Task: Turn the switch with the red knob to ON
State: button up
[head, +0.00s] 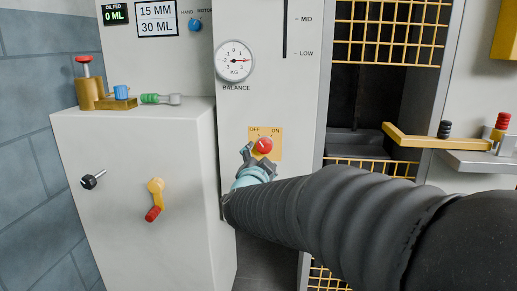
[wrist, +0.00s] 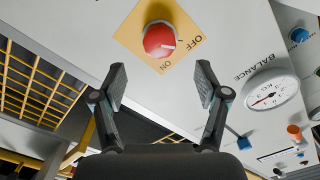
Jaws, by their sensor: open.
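The red knob (head: 264,146) sits on a yellow plate (head: 278,153) marked OFF at left and ON at right, on the pale panel below the balance dial. In the wrist view the knob (wrist: 159,40) is at the top middle, and its white mark points towards the OFF side. My gripper (head: 256,156) is just below and left of the knob in the head view. In the wrist view my gripper (wrist: 161,78) has its two fingers spread wide, with the knob ahead of and between them. The fingers appear apart from the knob.
A balance dial (head: 234,61) and a blue knob (head: 195,25) are higher on the panel. At left a pale cabinet (head: 130,135) carries a yellow lever (head: 155,192) and a black handle (head: 93,180). A yellow bar (head: 430,141) and yellow grilles (head: 387,30) lie to the right.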

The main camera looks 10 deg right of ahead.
aim_at(264, 147)
jog(key=x, duration=0.8)
jog(key=shift+s, duration=0.1)
